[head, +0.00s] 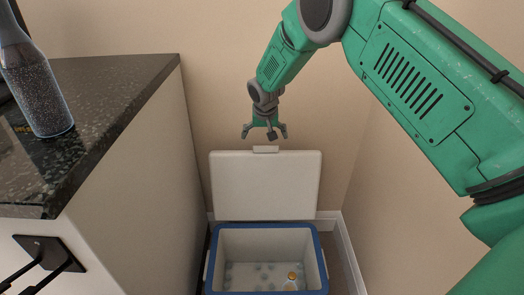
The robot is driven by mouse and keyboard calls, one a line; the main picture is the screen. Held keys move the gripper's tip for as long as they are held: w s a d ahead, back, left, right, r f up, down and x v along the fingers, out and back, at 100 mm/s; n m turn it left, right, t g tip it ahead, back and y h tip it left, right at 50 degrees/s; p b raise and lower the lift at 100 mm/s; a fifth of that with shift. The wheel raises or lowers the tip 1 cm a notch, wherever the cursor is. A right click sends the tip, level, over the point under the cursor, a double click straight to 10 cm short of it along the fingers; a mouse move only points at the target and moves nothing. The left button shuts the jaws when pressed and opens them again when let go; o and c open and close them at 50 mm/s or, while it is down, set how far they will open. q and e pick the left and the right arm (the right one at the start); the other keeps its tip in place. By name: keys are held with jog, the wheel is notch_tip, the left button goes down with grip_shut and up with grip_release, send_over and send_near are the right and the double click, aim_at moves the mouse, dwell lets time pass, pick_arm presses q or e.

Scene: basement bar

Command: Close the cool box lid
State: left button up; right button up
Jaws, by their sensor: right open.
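The cool box (320,243) stands on the floor in the corner, white inside with a blue rim. Its white lid (266,186) stands open and upright at the back, with a small latch tab (265,149) at its top edge. My right gripper (265,133) is open and empty, with its fingers pointing down just above the latch tab. I cannot tell whether it touches the lid. My left gripper is not in view.
A dark stone counter (120,95) with a pale side stands at the left, holding a dark bottle (38,85). A bottle with an orange cap (291,276) lies in the cool box. Walls close in behind and at the right.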

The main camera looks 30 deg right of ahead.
aim_at(266, 147)
jog(key=x, duration=0.2)
jog(key=b+x, duration=0.1)
jog(key=x, duration=0.1)
jog(key=d+b+x, duration=0.1)
jog(key=x, duration=0.2)
jog(key=shift+s, duration=0.2)
jog(key=shift+w+a+f, duration=0.15)
jog(key=shift+a+f, duration=0.05)
jog(key=shift+a, duration=0.05)
jog(key=shift+a+r, duration=0.1)
jog(key=shift+a, duration=0.1)
jog(key=shift+d, duration=0.35)
jog(key=c, duration=1.7)
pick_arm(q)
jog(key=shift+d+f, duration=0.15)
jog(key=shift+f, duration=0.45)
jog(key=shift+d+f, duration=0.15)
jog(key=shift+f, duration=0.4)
